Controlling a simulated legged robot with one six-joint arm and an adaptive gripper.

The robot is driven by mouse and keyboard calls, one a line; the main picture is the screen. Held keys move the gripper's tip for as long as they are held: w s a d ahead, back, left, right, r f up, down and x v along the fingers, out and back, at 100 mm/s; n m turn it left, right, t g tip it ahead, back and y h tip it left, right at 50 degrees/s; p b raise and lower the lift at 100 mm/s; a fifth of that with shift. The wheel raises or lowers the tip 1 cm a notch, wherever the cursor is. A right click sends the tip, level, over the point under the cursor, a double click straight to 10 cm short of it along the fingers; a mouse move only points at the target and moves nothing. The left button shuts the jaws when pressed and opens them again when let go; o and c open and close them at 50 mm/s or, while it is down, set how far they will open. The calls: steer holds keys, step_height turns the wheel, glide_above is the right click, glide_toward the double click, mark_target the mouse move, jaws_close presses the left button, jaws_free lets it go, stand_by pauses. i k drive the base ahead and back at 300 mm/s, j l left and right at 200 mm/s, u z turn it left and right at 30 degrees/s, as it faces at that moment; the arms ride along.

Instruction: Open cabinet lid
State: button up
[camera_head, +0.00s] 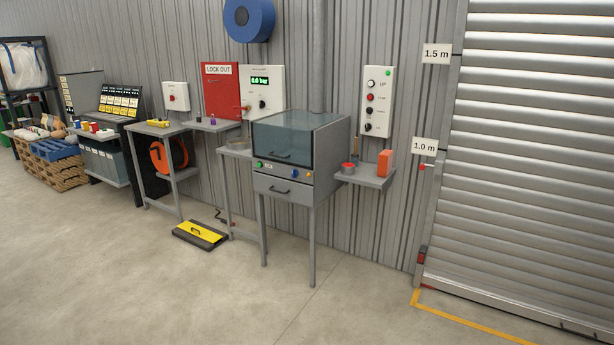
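A grey cabinet (325,171) on tall thin legs stands against the corrugated wall, right of the middle of the view. Its lid (292,143) is a dark, glassy sloping panel on the upper front. The lid looks shut, with a dark handle (281,156) near its lower edge. Below it is a strip with a green button, a blue button and an orange one. Under the strip is a closed drawer (283,190) with its own dark handle. My gripper is not in view.
A side shelf (372,177) right of the cabinet holds an orange block (385,162) and a red round item. A yellow and black floor pedal (200,235) lies left of the cabinet legs. A roller door (530,150) is at right. The floor in front is clear.

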mark_target(305, 120)
steer(key=i+u, duration=0.25)
steer(key=i, duration=0.65)
steer(key=i+u, duration=0.2)
steer(key=i, duration=0.7)
steer(key=i+j+z, duration=0.35)
steer(key=i+j, duration=0.2)
steer(key=i, duration=0.35)
steer(key=i+j+z, duration=0.3)
steer(key=i+j, duration=0.45)
steer(key=i, duration=0.1)
